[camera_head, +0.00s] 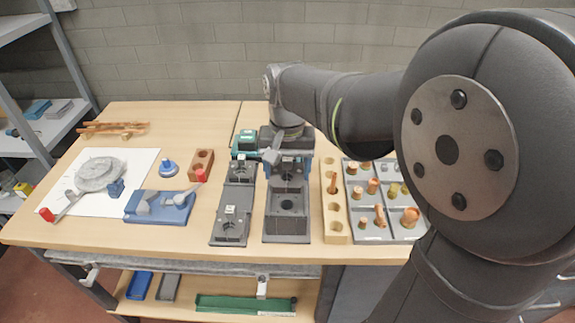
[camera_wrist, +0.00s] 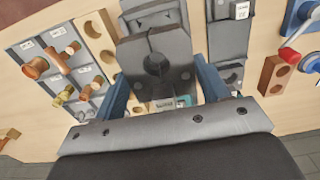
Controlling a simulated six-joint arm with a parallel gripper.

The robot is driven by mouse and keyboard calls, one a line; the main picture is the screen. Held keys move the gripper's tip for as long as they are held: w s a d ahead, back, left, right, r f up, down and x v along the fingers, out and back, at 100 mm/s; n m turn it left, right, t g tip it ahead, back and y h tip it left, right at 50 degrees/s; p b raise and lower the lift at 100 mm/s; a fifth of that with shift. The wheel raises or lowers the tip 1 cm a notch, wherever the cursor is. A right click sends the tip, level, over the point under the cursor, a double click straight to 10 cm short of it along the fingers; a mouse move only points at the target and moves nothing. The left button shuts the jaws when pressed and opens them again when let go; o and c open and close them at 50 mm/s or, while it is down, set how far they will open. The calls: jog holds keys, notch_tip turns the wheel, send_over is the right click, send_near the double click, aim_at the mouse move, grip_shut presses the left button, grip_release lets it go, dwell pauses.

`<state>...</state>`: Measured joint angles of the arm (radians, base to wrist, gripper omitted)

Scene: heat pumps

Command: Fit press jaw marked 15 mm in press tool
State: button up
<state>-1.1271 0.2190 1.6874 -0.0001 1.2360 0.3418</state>
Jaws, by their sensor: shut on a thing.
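My gripper (camera_head: 286,145) is above the back of a dark grey two-pocket holder (camera_head: 285,228), pointing down. In the wrist view its two blue fingers (camera_wrist: 160,78) are shut on a dark grey part, seemingly a press jaw, with a small pale label (camera_wrist: 165,104). I cannot read the label. The near pocket (camera_head: 287,204) looks empty. Two grey jaws with white labels, one far (camera_head: 239,171) and one near (camera_head: 231,211), sit in the left holder. A teal and black body, seemingly the press tool (camera_head: 241,142), stands behind, partly hidden by my gripper.
To the right stand a wooden hole block (camera_head: 334,236) and a grey tray of copper fittings (camera_head: 378,237). To the left are a brown block (camera_head: 201,163), a blue fixture (camera_head: 145,214) and a white sheet (camera_head: 80,205). Bare table lies along the front edge.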

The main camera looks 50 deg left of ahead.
jog(key=shift+f, duration=2)
jog(key=shift+f, duration=1.35)
jog(key=o, duration=1.4)
notch_tip(320, 180, up, 17)
jog(key=shift+r, duration=0.2)
